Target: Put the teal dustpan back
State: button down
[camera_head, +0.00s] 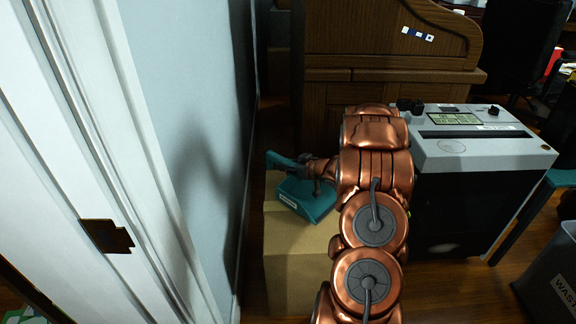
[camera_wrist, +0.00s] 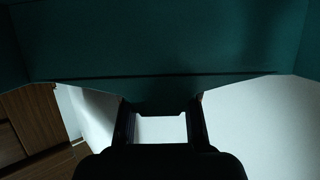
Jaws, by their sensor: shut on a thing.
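The teal dustpan (camera_head: 308,202) has a pale label on its front edge and shows just above or on a tan cardboard box (camera_head: 290,245); I cannot tell whether it touches the box. My gripper (camera_head: 292,170) is shut on the dustpan near its handle, at the left end of my copper-coloured arm. In the wrist view, the dark teal underside or back of the dustpan (camera_wrist: 165,38) fills the upper part, and the gripper fingers (camera_wrist: 160,122) meet it from below. My arm hides the right part of the box.
A grey-blue wall (camera_head: 190,100) and white door frame (camera_head: 70,130) stand close on the left. A wooden roll-top desk (camera_head: 350,45) is behind. A grey-topped shredder (camera_head: 480,150) stands right of my arm, and a grey waste bin (camera_head: 550,275) farther right.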

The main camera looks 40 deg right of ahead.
jog(key=shift+f, duration=0.4)
jog(key=c, duration=0.8)
grip_release()
jog(key=v, duration=1)
jog(key=shift+s+d, duration=0.15)
jog(key=shift+v, duration=0.85)
